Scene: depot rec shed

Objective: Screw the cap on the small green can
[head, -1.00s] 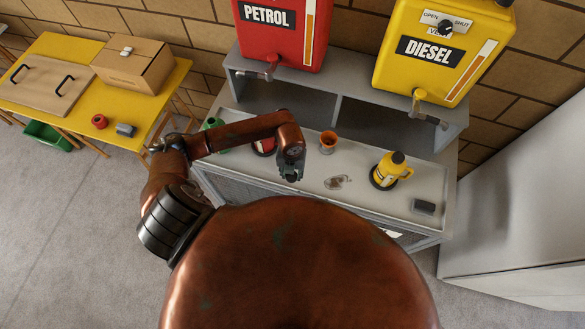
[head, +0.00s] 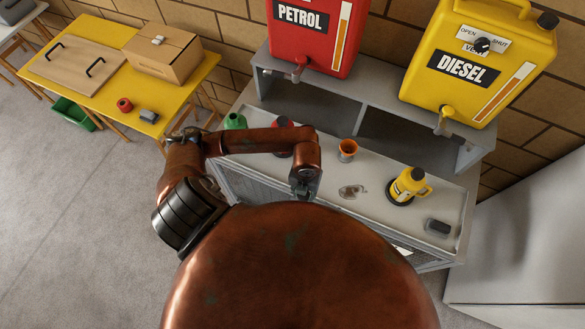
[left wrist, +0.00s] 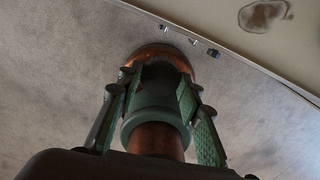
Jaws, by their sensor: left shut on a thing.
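The small green can (head: 235,121) stands at the left back of the grey bench, partly hidden behind my left arm. Its mouth is too small to read. My left gripper (head: 304,190) hangs over the bench's front edge, right of the can and well apart from it. In the left wrist view its green-padded fingers (left wrist: 157,110) are closed on a dark green round thing (left wrist: 156,112), which looks like the cap. The head view does not show this held thing clearly. My right gripper is out of view.
Red petrol (head: 310,45) and yellow diesel (head: 470,100) tanks stand behind. A yellow table (head: 90,75) is left.

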